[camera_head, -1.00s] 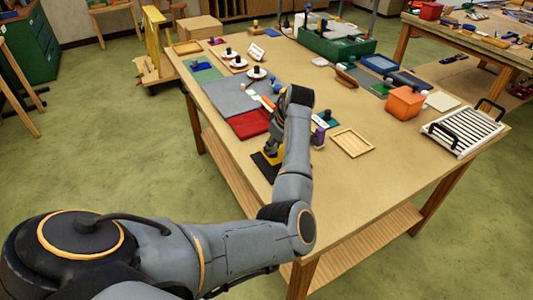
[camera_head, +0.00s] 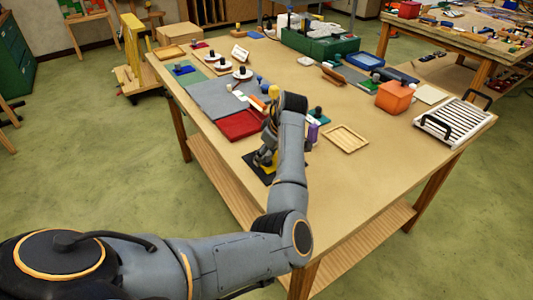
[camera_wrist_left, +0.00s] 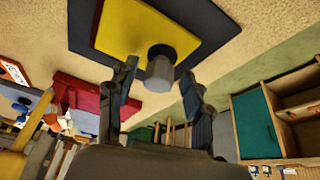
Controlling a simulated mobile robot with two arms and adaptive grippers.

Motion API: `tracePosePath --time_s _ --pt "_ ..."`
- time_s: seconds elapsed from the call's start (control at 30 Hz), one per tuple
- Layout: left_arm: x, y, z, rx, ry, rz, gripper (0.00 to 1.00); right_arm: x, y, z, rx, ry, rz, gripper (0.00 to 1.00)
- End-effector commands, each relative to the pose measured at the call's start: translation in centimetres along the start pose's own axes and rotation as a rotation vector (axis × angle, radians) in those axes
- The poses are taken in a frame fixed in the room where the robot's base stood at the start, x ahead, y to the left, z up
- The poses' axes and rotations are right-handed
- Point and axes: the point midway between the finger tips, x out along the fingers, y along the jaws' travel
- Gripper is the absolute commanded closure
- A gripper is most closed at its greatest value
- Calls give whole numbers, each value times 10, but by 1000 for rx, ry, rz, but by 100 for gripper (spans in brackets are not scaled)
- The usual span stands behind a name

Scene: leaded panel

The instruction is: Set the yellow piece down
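The yellow piece (camera_wrist_left: 140,30) is a flat yellow plate with a grey knob (camera_wrist_left: 160,70) standing on it. It lies on a dark square mat (camera_wrist_left: 205,25), seen close in the left wrist view; in the head view the dark mat (camera_head: 250,160) is at the table's near edge, and my gripper hides most of the piece. My left gripper (camera_wrist_left: 158,72) is open, with one finger on each side of the knob and a gap showing on both sides. My right gripper is in neither view.
A red tray (camera_head: 240,125) lies just beyond the mat, with a grey board (camera_head: 215,97) behind it. A purple item (camera_head: 312,134) stands right of my gripper, and a shallow wooden tray (camera_head: 347,151) lies farther right. The table's near right part is bare.

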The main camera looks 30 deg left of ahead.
Motion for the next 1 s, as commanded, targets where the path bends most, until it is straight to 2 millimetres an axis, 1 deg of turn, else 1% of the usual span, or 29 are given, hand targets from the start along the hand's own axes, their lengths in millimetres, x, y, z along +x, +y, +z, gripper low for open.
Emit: tracePosePath --time_s 0.2,0.33,0.47,0.6,0.8,0.9,1.0 --pt "-1 0 0 0 0 1 49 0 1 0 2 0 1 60" --pt "-10 1 -1 0 1 2 49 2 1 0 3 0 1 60" --pt "-33 2 -1 -1 0 5 49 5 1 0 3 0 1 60" --pt "-64 1 -1 -1 0 5 49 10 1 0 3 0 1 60" --pt "-102 1 -1 0 1 3 49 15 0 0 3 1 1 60" --pt "-114 1 -2 0 1 2 49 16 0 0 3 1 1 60" --pt "-121 1 -1 1 0 0 49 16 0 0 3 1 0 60"
